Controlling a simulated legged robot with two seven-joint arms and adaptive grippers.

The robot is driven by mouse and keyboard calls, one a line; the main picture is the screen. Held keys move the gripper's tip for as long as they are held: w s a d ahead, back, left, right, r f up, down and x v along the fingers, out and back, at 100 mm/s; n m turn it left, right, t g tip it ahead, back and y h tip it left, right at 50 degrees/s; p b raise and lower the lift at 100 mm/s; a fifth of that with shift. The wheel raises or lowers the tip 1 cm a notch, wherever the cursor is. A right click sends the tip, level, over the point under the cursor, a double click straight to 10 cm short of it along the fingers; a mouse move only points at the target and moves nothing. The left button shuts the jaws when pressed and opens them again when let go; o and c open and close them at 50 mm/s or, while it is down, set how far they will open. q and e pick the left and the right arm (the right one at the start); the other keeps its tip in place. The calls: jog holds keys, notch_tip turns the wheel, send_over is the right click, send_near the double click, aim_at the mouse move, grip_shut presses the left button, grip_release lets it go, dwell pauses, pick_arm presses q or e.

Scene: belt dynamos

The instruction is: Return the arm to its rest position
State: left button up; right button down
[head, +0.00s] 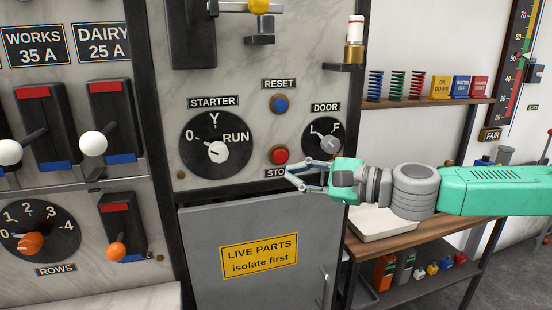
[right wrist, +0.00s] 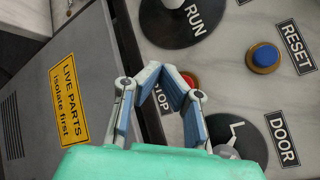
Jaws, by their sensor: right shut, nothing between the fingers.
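My right arm comes in from the right in the head view. Its right gripper (head: 290,173) is shut and empty in front of the panel, just below the red STOP button (head: 279,155). In the right wrist view the closed fingertips (right wrist: 165,72) lie beside the red button (right wrist: 189,79), partly covering it. I cannot tell whether they touch it. The STOP label is partly hidden behind the fingers. My left gripper is in neither view.
The STARTER dial (head: 217,151), blue RESET button (head: 279,103) and DOOR dial (head: 325,138) surround the gripper. A grey cabinet door (head: 258,215) with a yellow sign (head: 259,255) is below. A wooden shelf (head: 420,104) and bench (head: 405,235) stand at the right, close to my arm.

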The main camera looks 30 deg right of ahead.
jog(key=s+a+f+n+g+h+b, duration=0.1)
jog(key=s+a+f+n+g, duration=0.2)
jog(key=f, duration=0.6)
jog(key=s+a+f+n+g+h+b, duration=0.1)
jog(key=s+a+f+n+g, duration=0.2)
jog(key=f, duration=0.6)
jog(key=s+a+f+n+g+b, duration=0.15)
jog(key=a+f, duration=0.25)
jog(key=f, duration=0.5)
jog(key=s+d+f+n+g+h+b, duration=0.1)
jog(key=s+d+f+n+g+h, duration=0.2)
jog(key=s+f+n, duration=0.3)
jog(key=s+d+f+n+g+h+b, duration=0.2)
jog(key=s+f+n, duration=0.5)
jog(key=s+f, duration=0.7)
jog(key=shift+s+d+f+g+h, duration=0.2)
jog(key=shift+d+f+g+h, duration=0.25)
jog(key=shift+d+g+h, duration=0.45)
jog(key=shift+w, duration=0.1)
